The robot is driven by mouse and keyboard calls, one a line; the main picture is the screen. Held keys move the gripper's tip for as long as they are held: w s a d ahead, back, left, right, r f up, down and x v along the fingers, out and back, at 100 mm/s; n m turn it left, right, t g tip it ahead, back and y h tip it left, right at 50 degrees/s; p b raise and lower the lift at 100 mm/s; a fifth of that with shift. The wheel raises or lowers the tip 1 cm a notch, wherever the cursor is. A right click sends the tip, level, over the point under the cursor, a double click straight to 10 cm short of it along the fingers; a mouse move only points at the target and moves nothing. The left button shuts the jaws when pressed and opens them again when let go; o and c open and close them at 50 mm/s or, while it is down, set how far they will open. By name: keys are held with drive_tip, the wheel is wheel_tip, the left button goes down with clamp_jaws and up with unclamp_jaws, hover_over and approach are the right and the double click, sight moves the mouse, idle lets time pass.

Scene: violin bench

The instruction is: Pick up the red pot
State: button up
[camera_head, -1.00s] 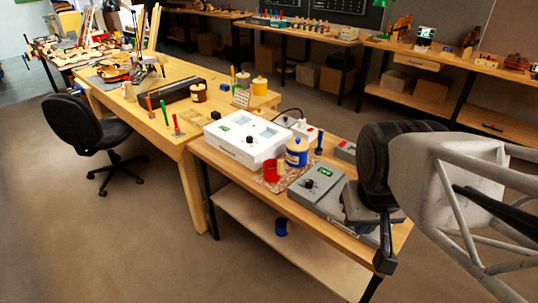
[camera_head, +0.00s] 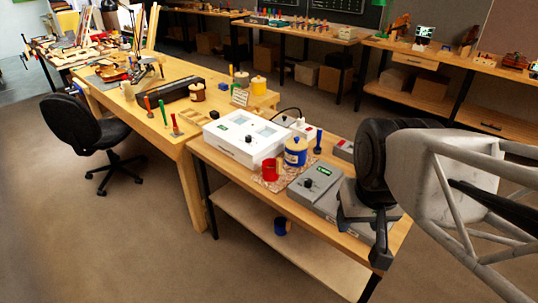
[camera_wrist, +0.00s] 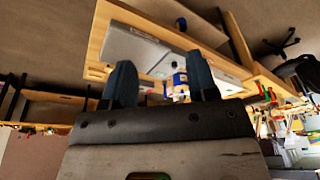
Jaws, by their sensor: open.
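The red pot (camera_head: 270,171) stands upright on a patterned mat (camera_head: 262,184) on the near bench, in front of a white box with a dial. In the wrist view, my open fingers (camera_wrist: 163,78) frame a blue and white jar (camera_wrist: 180,82). I cannot clearly make out the red pot there.
The white box (camera_head: 246,138) stands behind the pot. The grey box (camera_head: 316,186) with a green display lies to its right. A dark blue upright tool (camera_head: 318,142) stands behind the jar.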

drive_tip(key=w+a+f+m+g+y, duration=0.1)
drive_tip(key=w+a+f+m+y, duration=0.15)
drive_tip(key=w, duration=0.25)
drive_tip(key=w+a+f+m+y, duration=0.1)
drive_tip(key=w+a+m+y, duration=0.25)
drive_tip(key=w, duration=0.25)
drive_tip(key=m+t+y, duration=0.4)
drive_tip(key=m+t, duration=0.4)
drive_tip(key=m, duration=1.2)
approach(281, 164)
drive_tip(key=shift+w+a, duration=0.25)
drive_tip(key=shift+a, duration=0.35)
drive_tip(key=shift+w+a, duration=0.3)
drive_tip(key=shift+a, duration=0.25)
drive_tip(key=shift+w+d+f+m, duration=0.25)
drive_tip(key=shift+w+f+m, duration=0.1)
drive_tip(key=shift+f, duration=0.1)
drive_tip(key=shift+a, duration=0.1)
drive_tip(key=shift+x, duration=1.3)
